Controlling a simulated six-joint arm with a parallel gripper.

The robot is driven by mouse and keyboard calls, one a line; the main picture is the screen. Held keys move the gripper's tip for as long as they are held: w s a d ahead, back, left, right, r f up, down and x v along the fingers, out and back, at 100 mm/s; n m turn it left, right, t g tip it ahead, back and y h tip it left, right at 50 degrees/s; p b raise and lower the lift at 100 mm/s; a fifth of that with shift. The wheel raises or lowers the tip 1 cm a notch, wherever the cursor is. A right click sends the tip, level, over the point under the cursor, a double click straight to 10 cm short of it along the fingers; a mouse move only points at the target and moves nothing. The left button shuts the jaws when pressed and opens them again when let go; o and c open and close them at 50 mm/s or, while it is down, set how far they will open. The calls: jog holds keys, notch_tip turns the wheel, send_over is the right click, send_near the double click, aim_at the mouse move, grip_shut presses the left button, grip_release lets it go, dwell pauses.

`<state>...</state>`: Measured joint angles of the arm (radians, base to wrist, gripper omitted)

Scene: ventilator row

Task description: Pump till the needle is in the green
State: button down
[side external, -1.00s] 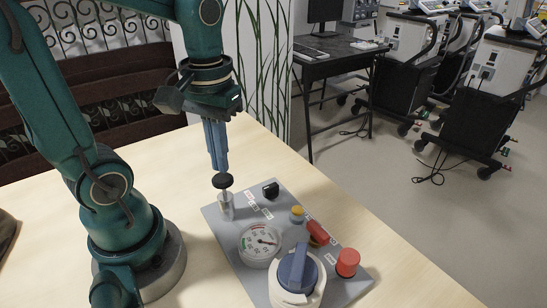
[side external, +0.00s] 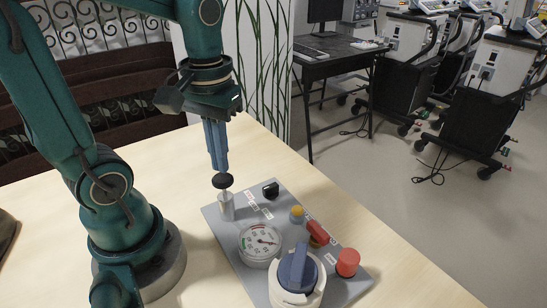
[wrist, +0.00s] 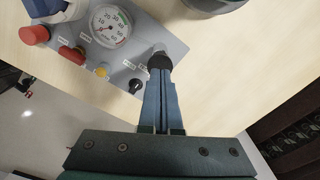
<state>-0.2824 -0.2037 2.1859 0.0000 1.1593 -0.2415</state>
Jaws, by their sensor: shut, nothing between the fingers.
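The pump has a round black knob (side external: 222,181) on a thin rod above a silver cylinder (side external: 226,207), at the panel's far left corner. My gripper (side external: 221,169) points down with its blue fingers together and empty. Its tips are right at the top of the knob; I cannot tell whether they touch. In the wrist view the knob (wrist: 159,60) shows just beyond the fingertips (wrist: 161,76). The round white gauge (side external: 260,244) is nearer the camera. Its dark needle appears to point right, away from a green arc on the left; it is small to read.
The grey panel (side external: 214,222) lies on a pale wooden table (side external: 165,168). It also carries a black knob (side external: 270,189), a yellow button (side external: 297,212), a red lever (side external: 318,232), a red button (side external: 347,262) and a large blue dial (side external: 298,269).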

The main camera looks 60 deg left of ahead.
jog(key=shift+f, duration=0.45)
jog(key=shift+f, duration=0.35)
jog(key=shift+f, duration=0.1)
jog(key=shift+r, duration=0.25)
dwell(0.9)
jog(key=shift+f, duration=0.1)
dwell(1.4)
